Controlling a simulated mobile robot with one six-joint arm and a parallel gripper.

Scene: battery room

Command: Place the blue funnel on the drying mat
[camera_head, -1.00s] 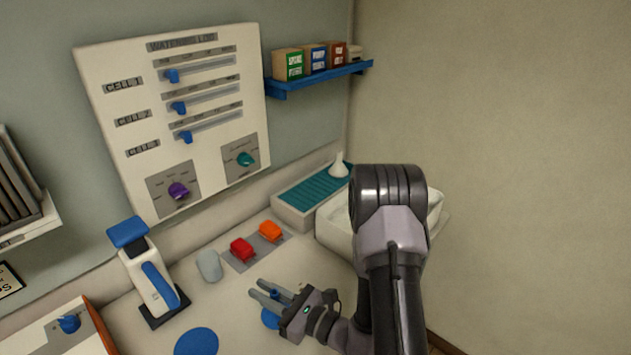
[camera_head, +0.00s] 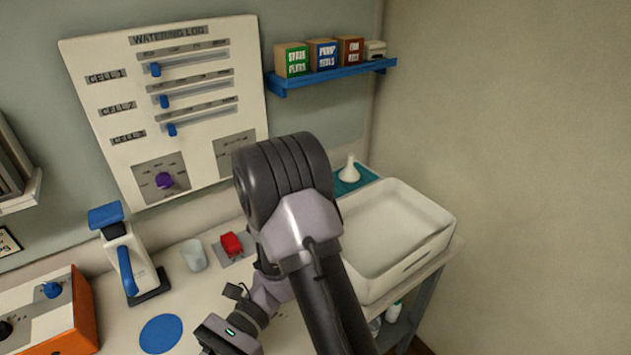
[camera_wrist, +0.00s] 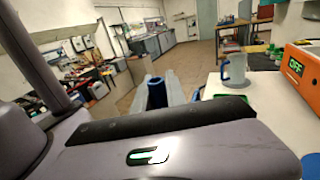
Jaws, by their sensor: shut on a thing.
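My gripper (camera_wrist: 172,92) is shut on the blue funnel (camera_wrist: 157,96) in the wrist view. Only a dark blue, tube-like part of it shows between the pale fingers; the rest is hidden behind the gripper body. In the head view the gripper body is at the bottom edge, its fingertips and the funnel out of sight. The teal drying mat (camera_head: 366,176) is at the back by the wall, mostly hidden behind my arm. A white funnel (camera_head: 349,170) stands on it. My gripper is well in front and left of the mat.
A white basin (camera_head: 430,205) stands right of the mat. A red block (camera_head: 232,244), a pale cup (camera_head: 194,255), a white-and-blue device (camera_head: 128,258), a blue disc (camera_head: 161,333) and an orange-sided box (camera_head: 50,318) occupy the counter. A blue shelf (camera_head: 335,76) with boxes hangs above.

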